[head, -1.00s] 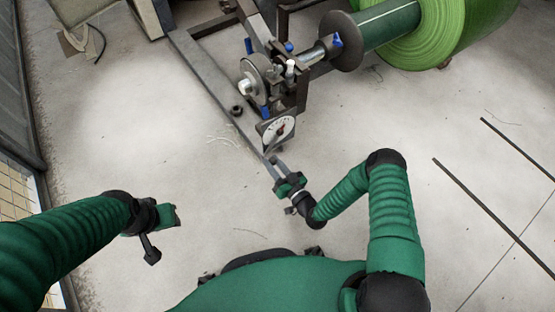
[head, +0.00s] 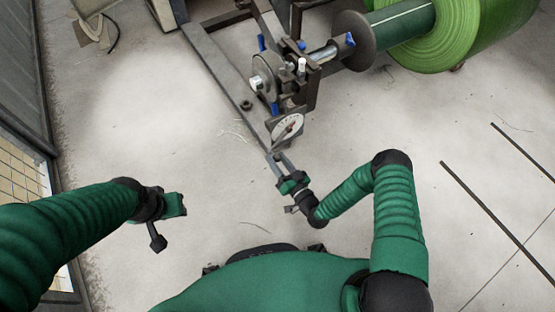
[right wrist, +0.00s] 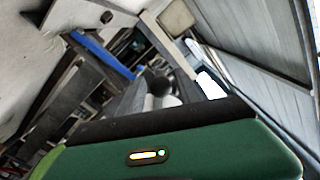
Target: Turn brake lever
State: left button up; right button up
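The right wrist view shows my green housing and blurred dark parts.
The metal stand (head: 222,72) carries a grey wheel (head: 263,76), blue handles (head: 350,40) and a shaft with a large green roll (head: 440,38) at the upper right. A panelled wall (head: 20,95) runs along the left. The floor between my arms is clear.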

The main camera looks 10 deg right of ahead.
jog(key=shift+o, duration=0.3)
jog(key=shift+s+d, duration=0.15)
jog(key=shift+s, duration=0.1)
jog(key=p+v, duration=0.6)
jog(key=v, duration=1)
jog(key=shift+s, duration=0.1)
